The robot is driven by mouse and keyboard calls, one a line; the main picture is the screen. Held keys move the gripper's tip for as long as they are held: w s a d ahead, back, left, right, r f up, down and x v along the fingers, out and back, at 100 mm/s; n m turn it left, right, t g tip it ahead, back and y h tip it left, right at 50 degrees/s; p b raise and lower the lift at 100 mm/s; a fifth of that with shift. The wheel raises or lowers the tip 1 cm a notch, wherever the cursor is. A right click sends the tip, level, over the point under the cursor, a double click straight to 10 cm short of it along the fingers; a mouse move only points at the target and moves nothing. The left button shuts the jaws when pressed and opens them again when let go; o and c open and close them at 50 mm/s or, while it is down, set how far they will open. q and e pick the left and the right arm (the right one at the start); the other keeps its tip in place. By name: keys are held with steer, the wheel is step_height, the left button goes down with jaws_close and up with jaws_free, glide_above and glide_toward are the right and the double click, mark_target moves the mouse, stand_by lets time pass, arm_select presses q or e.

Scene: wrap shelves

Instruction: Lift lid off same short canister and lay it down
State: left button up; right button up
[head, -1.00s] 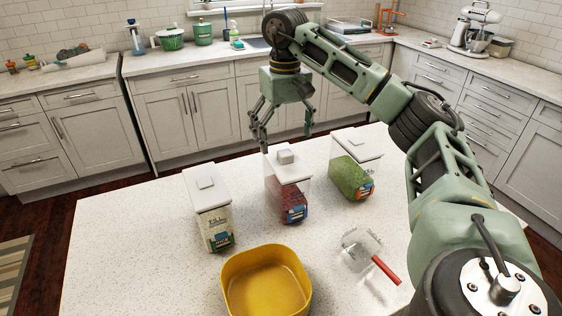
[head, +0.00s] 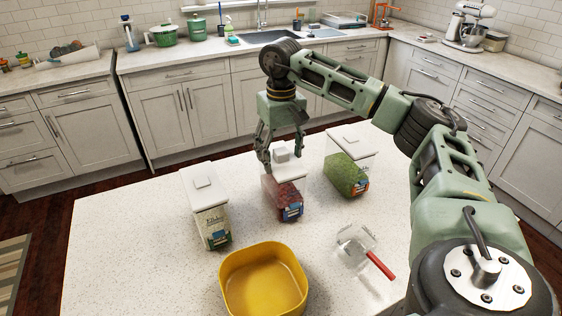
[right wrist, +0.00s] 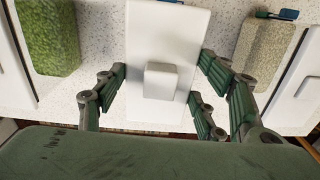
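The canister with red contents (head: 285,205) stands between two others on the island, its white lid (head: 292,170) on top with a square knob (head: 282,154). It looks about as tall as the other two. My right gripper (head: 283,157) is over this lid, fingers pointing down around the knob. In the right wrist view the open fingers (right wrist: 160,92) are spread on both sides of the lid (right wrist: 168,35) and its knob (right wrist: 160,81), with gaps between fingers and knob. Whether a fingertip touches the lid is unclear. My left gripper is out of view.
A lidded canister with pale contents (head: 211,222) stands left and one with green contents (head: 346,175) right. A yellow bowl (head: 263,282) and a clear scoop with a red handle (head: 380,265) are in front. The island's left part (head: 120,240) is bare.

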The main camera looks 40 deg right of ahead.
mark_target(293, 157)
steer(key=c, duration=0.5)
steer(key=shift+c, duration=0.2)
steer(key=shift+r, duration=0.5)
step_height(293, 157, up, 3)
steer(key=shift+w+f+b, duration=0.1)
steer(key=shift+f+b, duration=0.1)
steer(key=shift+b, duration=0.45)
steer(key=s+d+r, duration=0.2)
steer(key=shift+d+r, duration=0.3)
steer(key=s+d+r+p, duration=0.5)
steer(key=d+r+p, duration=0.1)
steer(key=r+p, duration=0.1)
steer(key=shift+d+r, duration=0.35)
steer(key=shift+r, duration=0.35)
steer(key=shift+s, duration=0.1)
